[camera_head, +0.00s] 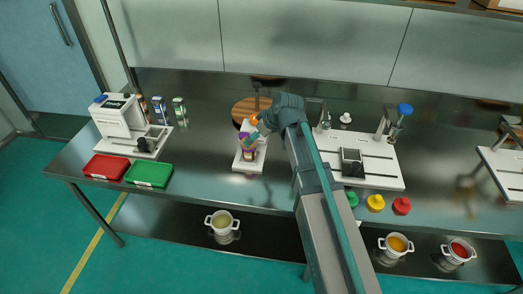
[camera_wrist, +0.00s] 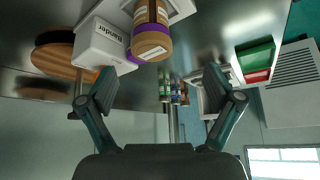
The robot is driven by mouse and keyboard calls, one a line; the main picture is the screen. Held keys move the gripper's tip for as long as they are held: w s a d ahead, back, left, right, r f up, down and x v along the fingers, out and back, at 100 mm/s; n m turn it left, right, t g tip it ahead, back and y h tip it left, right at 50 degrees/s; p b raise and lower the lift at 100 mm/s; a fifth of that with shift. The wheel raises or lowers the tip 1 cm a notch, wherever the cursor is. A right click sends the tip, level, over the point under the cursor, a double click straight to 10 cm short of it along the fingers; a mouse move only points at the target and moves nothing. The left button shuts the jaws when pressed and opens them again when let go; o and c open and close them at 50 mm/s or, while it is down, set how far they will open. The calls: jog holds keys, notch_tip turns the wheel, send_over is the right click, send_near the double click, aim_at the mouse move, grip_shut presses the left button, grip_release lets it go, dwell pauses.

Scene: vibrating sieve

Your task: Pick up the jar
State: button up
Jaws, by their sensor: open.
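The jar (camera_wrist: 150,38) shows in the wrist view as a brown cylinder with purple bands and a pale label, at the top of the picture. In the head view the jar (camera_head: 246,150) stands on the white device (camera_head: 248,165) at the middle of the bench, partly covered by my arm's end. My gripper (camera_wrist: 160,80) is open, with one finger on each side and nothing between the tips. The jar lies beyond the fingertips, between their lines. The gripper's fingers are hard to make out in the head view.
A red tray (camera_head: 106,167) and a green tray (camera_head: 149,175) are on the left, near a white machine (camera_head: 118,115) and several small cans (camera_head: 160,110). Another white station (camera_head: 375,165) stands to the right.

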aim_at(249, 150)
jog(key=p+x, duration=0.1)
jog(key=x, duration=0.2)
jog(key=w+x, duration=0.1)
jog(key=x, duration=0.1)
jog(key=p+x, duration=0.1)
jog(key=x, duration=0.2)
jog(key=shift+w+p, duration=0.3)
jog(key=shift+w, duration=0.1)
jog(key=shift+w+a+f, duration=0.15)
jog(key=shift+a+f, duration=0.05)
jog(key=shift+f, duration=0.3)
jog(key=c, duration=1.4)
jog(key=shift+r, duration=0.1)
